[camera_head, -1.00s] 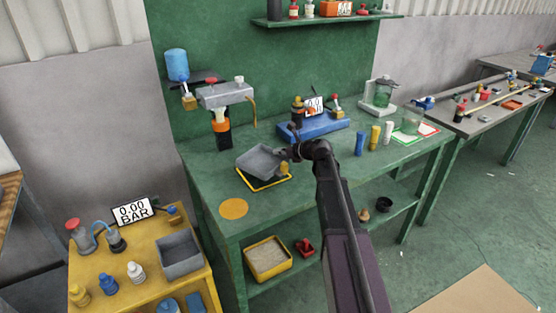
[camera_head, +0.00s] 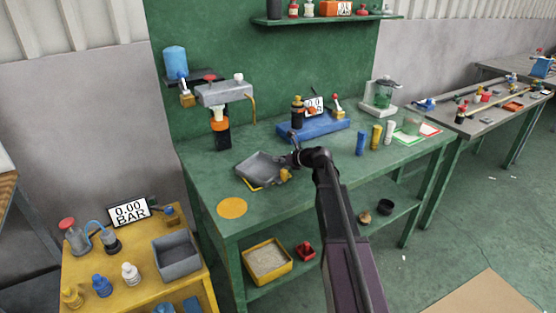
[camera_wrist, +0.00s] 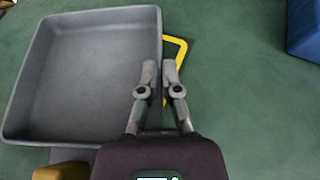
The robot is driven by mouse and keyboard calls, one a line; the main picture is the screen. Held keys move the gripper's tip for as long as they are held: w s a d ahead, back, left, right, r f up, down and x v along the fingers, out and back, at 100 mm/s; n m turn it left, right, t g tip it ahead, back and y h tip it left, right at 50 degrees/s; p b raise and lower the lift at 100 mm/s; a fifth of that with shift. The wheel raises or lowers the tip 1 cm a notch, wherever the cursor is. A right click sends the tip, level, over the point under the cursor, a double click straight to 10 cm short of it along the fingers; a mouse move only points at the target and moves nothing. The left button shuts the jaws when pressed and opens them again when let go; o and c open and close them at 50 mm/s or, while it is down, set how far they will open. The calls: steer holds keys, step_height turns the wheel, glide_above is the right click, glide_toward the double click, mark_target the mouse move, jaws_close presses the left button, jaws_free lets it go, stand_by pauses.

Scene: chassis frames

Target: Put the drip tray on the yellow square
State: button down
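The drip tray (camera_head: 262,167) is a shallow grey square tray on the green bench, lying nearly flat over the yellow square (camera_head: 250,186). Only a strip of the square's outline shows in front of the tray, and a yellow corner shows beyond its right wall in the wrist view (camera_wrist: 181,46). My gripper (camera_wrist: 159,70) has its fingertips close together on either side of the tray's right wall (camera_wrist: 158,30), apparently pinching it. The head view shows my gripper (camera_head: 295,160) at the tray's right side. I cannot tell whether the tray's underside touches the bench.
A brass-coloured piece (camera_head: 286,175) stands close to the tray's front right corner. A blue fixture (camera_head: 318,128) is behind to the right. Blue, yellow and white cylinders (camera_head: 375,138) stand farther right. An orange disc (camera_head: 232,208) marks clear bench in front.

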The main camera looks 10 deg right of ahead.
steer(key=c, duration=0.8)
jaws_free()
steer(key=shift+r, duration=0.15)
steer(key=p+v, duration=0.5)
steer(key=v, duration=0.7)
steer(key=shift+r, duration=0.1)
